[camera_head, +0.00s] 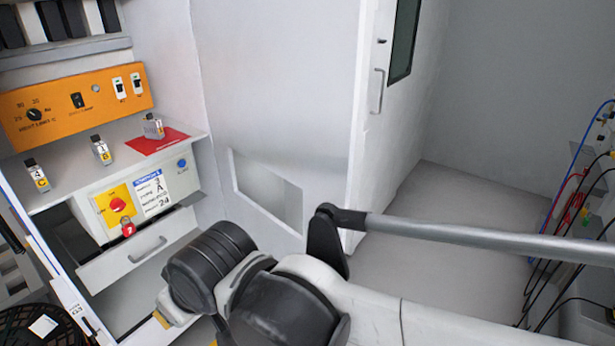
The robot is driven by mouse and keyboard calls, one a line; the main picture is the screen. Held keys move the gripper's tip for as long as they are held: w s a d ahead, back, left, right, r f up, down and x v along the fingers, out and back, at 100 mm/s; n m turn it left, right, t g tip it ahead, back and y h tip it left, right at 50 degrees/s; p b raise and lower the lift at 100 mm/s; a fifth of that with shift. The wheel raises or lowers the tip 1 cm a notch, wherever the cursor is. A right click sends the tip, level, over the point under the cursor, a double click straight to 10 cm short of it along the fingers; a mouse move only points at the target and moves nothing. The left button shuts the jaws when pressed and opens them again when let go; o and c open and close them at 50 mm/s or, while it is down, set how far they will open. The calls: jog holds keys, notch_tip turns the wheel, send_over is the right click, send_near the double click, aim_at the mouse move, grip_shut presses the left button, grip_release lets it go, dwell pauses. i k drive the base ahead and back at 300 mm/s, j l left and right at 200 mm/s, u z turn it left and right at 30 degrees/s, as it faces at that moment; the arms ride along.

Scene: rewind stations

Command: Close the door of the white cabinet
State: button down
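A tall white cabinet or panel (280,70) stands in the middle of the head view, with its broad grey-white face toward me. A rectangular recess or opening (265,190) shows low on it. On its right, a narrow white face with a vertical handle (377,90) and a dark window (405,40) is seen at a steep angle. I cannot tell for sure which face is the door or how far it stands open. My arm crosses the lower foreground and hides the panel's bottom. My gripper's fingers are not in view.
At left, a station has an orange control panel (75,105), a shelf with small labelled bottles (103,150) and a red mat (158,140). Below is a drawer (140,250) with a handle. Wires (575,205) hang at far right. Grey floor (440,210) is open right of the panel.

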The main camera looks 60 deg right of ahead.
aim_at(282, 79)
jog(key=k+l, duration=0.1)
jog(key=l, duration=0.3)
jog(key=k+l+u, duration=0.1)
jog(key=l, duration=0.3)
jog(key=k+l, duration=0.1)
jog(key=l, duration=0.3)
jog(key=k+l+u, duration=0.1)
jog(key=l, duration=0.3)
jog(key=k+l, duration=0.15)
jog(key=l, duration=0.25)
jog(key=k+l+u, duration=0.1)
jog(key=l, duration=0.3)
jog(key=k+l, duration=0.15)
jog(key=l, duration=0.25)
jog(key=k+l+u, duration=0.1)
jog(key=l, duration=0.25)
jog(key=k, duration=0.05)
